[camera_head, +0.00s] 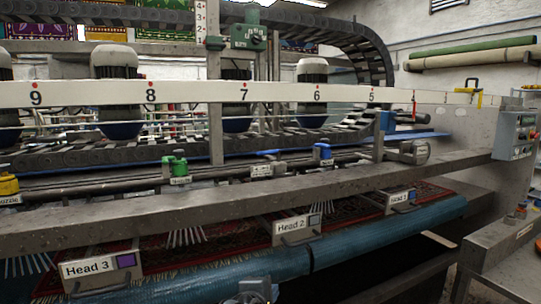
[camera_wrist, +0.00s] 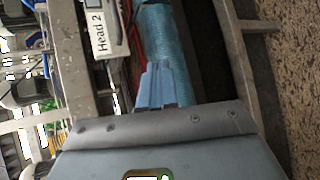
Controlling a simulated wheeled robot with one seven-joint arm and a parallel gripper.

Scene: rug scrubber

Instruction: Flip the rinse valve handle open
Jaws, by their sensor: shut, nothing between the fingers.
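Several coloured valves sit along the grey pipe behind the front beam in the head view: a yellow valve (camera_head: 8,185) at the left edge, a green valve (camera_head: 175,167), and a blue valve (camera_head: 323,152) with a second blue handle (camera_head: 268,152) near it. Small white labels sit under them, too small to read surely, so I cannot tell which is the rinse valve. My gripper (camera_wrist: 158,84) shows in the wrist view with its fingers shut together and empty, over the blue roll beside the Head 2 box. It is apart from the valves.
The Head 3 box (camera_head: 102,266), Head 2 box (camera_head: 297,229) and Head 1 box (camera_head: 401,200) hang along the front. The long grey beam (camera_head: 230,196) runs between them and the valves. A blue roll (camera_head: 370,232) lies below. A control box (camera_head: 514,135) stands at right.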

